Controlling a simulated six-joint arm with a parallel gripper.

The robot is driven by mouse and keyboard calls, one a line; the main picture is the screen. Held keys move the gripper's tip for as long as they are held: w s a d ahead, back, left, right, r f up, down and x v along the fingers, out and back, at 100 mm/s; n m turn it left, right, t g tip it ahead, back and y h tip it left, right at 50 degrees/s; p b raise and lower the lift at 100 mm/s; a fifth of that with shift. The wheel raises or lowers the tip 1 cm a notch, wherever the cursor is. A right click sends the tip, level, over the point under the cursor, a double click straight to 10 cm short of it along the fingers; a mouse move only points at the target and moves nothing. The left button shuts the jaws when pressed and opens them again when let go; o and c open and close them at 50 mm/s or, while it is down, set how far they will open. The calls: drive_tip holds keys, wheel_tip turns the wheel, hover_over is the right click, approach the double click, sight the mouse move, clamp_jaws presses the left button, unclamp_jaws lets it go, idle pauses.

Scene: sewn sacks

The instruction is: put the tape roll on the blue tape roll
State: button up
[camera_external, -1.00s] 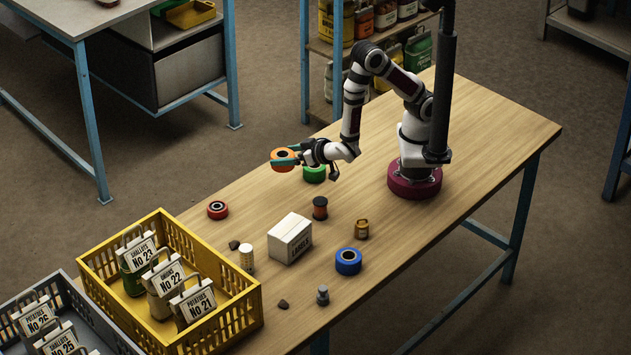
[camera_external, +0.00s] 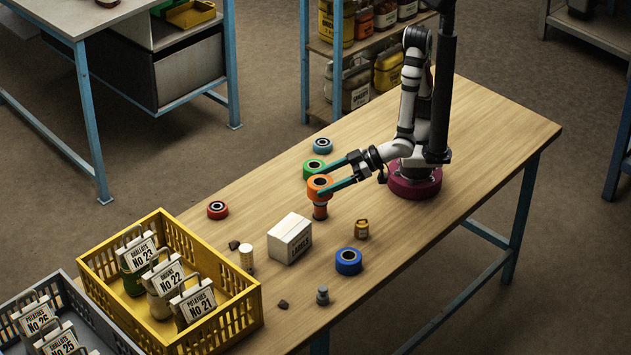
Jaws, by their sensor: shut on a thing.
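My gripper (camera_external: 328,184) is shut on an orange tape roll (camera_external: 319,183) and holds it above the table. In the picture the roll overlaps the top of a dark brown spool (camera_external: 320,211). The blue tape roll (camera_external: 348,262) lies flat on the table, in front of the gripper and a little to the right, with its top clear. Other tape rolls lie flat: a green one (camera_external: 313,169) just behind the held roll, a light blue one (camera_external: 322,146) further back, and a red one (camera_external: 217,210) to the left.
A white box (camera_external: 290,239) stands left of the blue roll, with a small brass-coloured jar (camera_external: 361,229) behind it to the right. A grey weight (camera_external: 322,295) and dark lump (camera_external: 283,304) lie in front. A yellow crate (camera_external: 235,315) with sacks stands left. The table's right side is clear.

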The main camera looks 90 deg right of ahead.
drive_tip(key=s+a, duration=0.2)
drive_tip(key=a, duration=0.1)
hover_over(354, 254)
drive_tip(key=shift+n+y, duration=0.3)
wheel_tip(354, 254, down, 7)
drive_tip(key=shift+r, duration=0.15)
wheel_tip(354, 254, down, 3)
drive_tip(key=shift+a+f, duration=0.1)
drive_tip(key=shift+f, duration=0.4)
drive_tip(key=shift+f, duration=0.15)
drive_tip(key=o, duration=1.1)
